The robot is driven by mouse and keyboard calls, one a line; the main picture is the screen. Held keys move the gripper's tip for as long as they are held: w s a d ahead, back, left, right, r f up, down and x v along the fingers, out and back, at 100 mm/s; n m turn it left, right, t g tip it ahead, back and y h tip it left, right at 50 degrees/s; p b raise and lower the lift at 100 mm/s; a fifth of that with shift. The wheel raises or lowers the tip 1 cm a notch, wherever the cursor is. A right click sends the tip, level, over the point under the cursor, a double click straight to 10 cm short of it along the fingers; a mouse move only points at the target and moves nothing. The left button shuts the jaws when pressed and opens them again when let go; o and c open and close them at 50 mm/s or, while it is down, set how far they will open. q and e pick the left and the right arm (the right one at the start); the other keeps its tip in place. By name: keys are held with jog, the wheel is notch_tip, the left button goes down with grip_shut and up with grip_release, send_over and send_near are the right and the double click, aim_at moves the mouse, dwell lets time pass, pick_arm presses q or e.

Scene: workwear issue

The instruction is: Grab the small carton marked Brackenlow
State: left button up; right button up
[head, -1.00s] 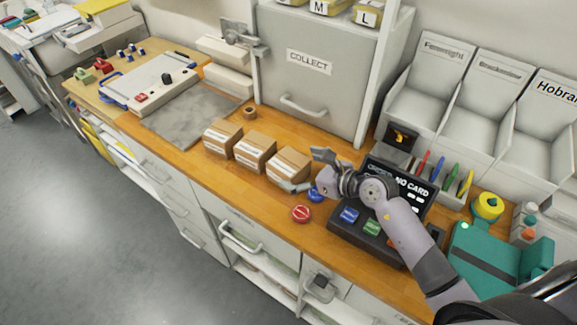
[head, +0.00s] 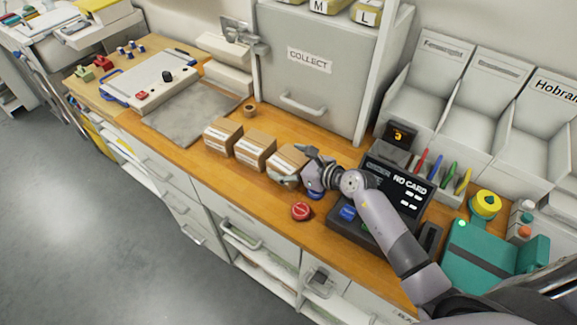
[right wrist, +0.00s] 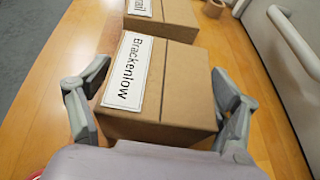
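Three small brown cartons stand in a row on the wooden counter. The rightmost carton (head: 287,160) is at my right gripper (head: 292,168). In the right wrist view this carton (right wrist: 180,85) has a white label reading "Brackenlow". My right gripper (right wrist: 160,108) is open, with one finger on each side of the carton; a gap shows on the left, and I cannot tell whether the right finger touches. The middle carton (head: 255,149) stands just beyond it, its label only partly in the wrist view (right wrist: 165,18). My left gripper is not in view.
The left carton (head: 222,135) ends the row. A grey cabinet marked COLLECT (head: 315,75) stands behind. A red button (head: 301,211) and a dark card terminal (head: 395,190) are near my right arm. A roll of tape (head: 249,110) lies behind the cartons.

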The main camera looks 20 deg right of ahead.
jog(key=c, duration=0.9)
jog(key=shift+r, duration=0.1)
